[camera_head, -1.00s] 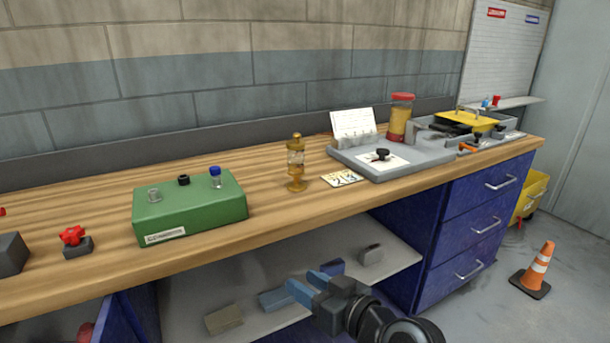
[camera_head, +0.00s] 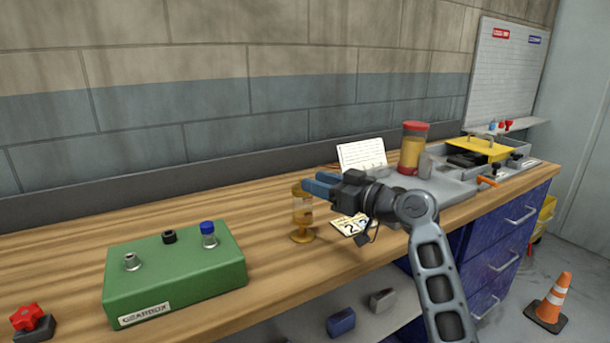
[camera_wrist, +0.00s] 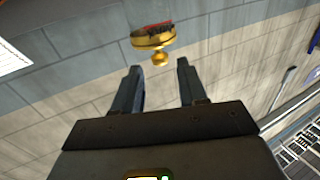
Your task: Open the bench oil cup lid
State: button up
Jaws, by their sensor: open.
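The bench oil cup (camera_head: 303,213) is an amber and brass cup on a round foot, standing upright on the wooden bench. My gripper (camera_head: 312,184) is at the height of its top, with the blue fingers covering part of the lid in the head view. In the wrist view the brass lid (camera_wrist: 153,42) and its round knob show upside down, just beyond the fingertips and between their lines. The lid looks closed. My gripper (camera_wrist: 160,66) is open, with nothing between the fingers.
A green gearbox (camera_head: 175,275) stands left of the cup. A numbered card (camera_head: 345,227) lies close to its right. A grey tray (camera_head: 455,187) and a red-capped jar (camera_head: 412,150) are farther right. The wall is behind.

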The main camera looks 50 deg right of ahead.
jog(key=shift+w+a+p, duration=0.15)
jog(key=shift+w+p, duration=0.05)
jog(key=shift+w, duration=0.9)
jog(key=shift+w+a+p, duration=0.15)
jog(key=shift+w, duration=0.9)
grip_shut()
